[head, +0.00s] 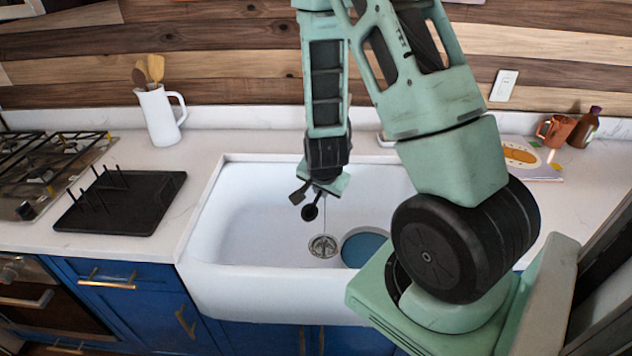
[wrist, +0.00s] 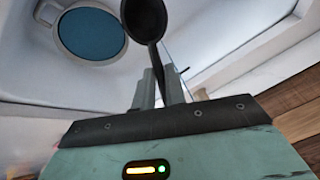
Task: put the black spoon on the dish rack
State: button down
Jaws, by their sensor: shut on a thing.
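My gripper (head: 313,190) is over the white sink, shut on the black spoon (head: 311,211). In the wrist view, the spoon (wrist: 145,20) stands out from between the fingers (wrist: 160,88), with its round dark bowl at the far end. In the head view the bowl hangs just below the fingers, above the basin. The rest of the handle is hidden by the gripper. The black dish rack (head: 140,213), a flat tray with several upright prongs on its left part, lies on the counter left of the sink. It looks empty.
The white sink (head: 235,286) holds a blue round dish (head: 362,249) near the drain (head: 323,246). A white pitcher (head: 160,118) with wooden utensils stands behind the rack. A stove (head: 45,165) is at left. A mug (head: 556,130), bottle (head: 588,126) and book (head: 522,160) are at right.

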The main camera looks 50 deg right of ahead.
aim_at(137, 207)
jog(key=i+j+u, duration=0.15)
jog(key=i+j, duration=0.35)
jog(key=i+j+u, duration=0.15)
jog(key=i+j, duration=0.3)
jog(key=i+j+u, duration=0.15)
jog(key=i+j, duration=0.2)
jog(key=i, duration=0.3)
